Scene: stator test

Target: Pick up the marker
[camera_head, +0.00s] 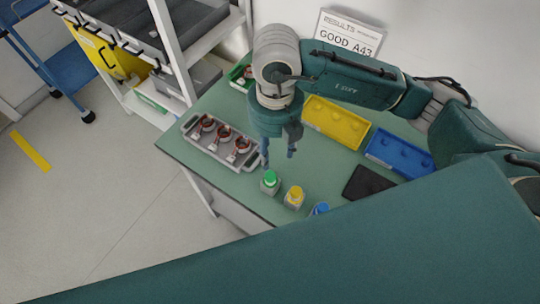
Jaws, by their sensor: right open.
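Three small markers with coloured tops stand near the front edge of the green table (212,110): a green-topped one (270,181), a yellow-topped one (294,197) and a blue-topped one (320,209). The blue-topped one is partly hidden by a large dark green part of mine in the foreground. My right gripper (278,162) points down, open and empty, just above and behind the green-topped marker. I cannot tell whether a fingertip touches it. My left gripper is not in view.
A grey tray (184,128) with several copper-wound parts lies left of my right gripper. A yellow bin (335,122) and a blue bin (400,153) stand at the back right. A black pad (370,183) lies in front of the blue bin. A shelf rack stands at the upper left.

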